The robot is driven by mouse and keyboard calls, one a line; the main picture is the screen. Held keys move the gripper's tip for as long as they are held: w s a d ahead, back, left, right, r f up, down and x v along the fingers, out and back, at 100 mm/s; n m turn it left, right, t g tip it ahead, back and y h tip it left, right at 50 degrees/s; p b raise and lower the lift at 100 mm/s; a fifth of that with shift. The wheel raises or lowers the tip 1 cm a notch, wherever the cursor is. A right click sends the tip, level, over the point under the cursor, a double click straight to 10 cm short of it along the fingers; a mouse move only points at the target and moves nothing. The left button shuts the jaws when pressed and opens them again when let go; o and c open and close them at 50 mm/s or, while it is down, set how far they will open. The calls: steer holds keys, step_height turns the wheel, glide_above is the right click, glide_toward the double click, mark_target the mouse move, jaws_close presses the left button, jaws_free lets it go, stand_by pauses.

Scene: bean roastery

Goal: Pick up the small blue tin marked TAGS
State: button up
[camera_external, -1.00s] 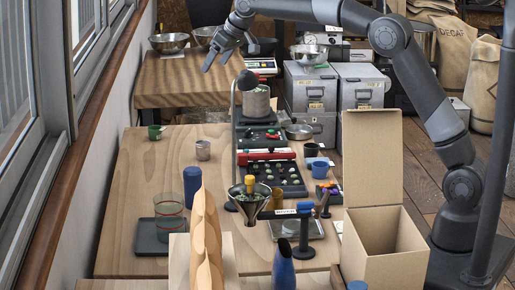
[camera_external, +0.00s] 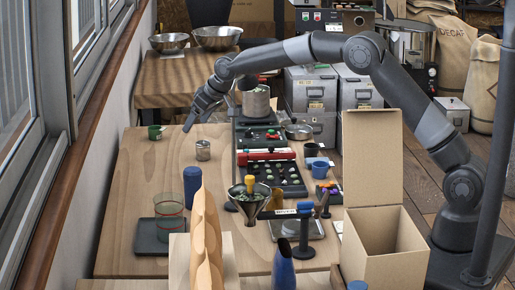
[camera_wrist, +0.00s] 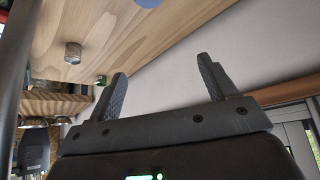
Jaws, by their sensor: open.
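A dark blue cylinder (camera_external: 192,187) stands upright on the left part of the wooden table, behind the clear reddish-green cup. No TAGS mark can be read on it, so I cannot tell if it is the tin. In the wrist view a blue round shape (camera_wrist: 148,2) is cut off by the top edge. My gripper (camera_external: 196,119) is in the air over the table's far left part, beyond the blue cylinder and apart from it. In the wrist view my gripper (camera_wrist: 161,68) has its two fingers spread with nothing between them.
A small silver tin (camera_external: 203,150) and a green cup (camera_external: 155,132) stand near my gripper. Paper bags (camera_external: 205,245), a funnel (camera_external: 249,203) and an open cardboard box (camera_external: 385,258) are nearer the camera. A blue cup (camera_external: 320,169) is to the right. Windows line the left.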

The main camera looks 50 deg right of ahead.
mark_target(195, 170)
step_height(195, 170, down, 13)
steer(key=shift+f, duration=0.1)
steer(key=x, duration=0.4)
steer(key=shift+s+f, duration=0.15)
steer(key=shift+f, duration=0.05)
steer(key=shift+w+f, duration=0.45)
steer(key=shift+f, duration=0.1)
steer(key=shift+c, duration=0.6)
steer(key=c, duration=1)
steer(key=shift+a, duration=0.1)
steer(key=shift+c, duration=0.6)
steer(key=shift+r, duration=0.1)
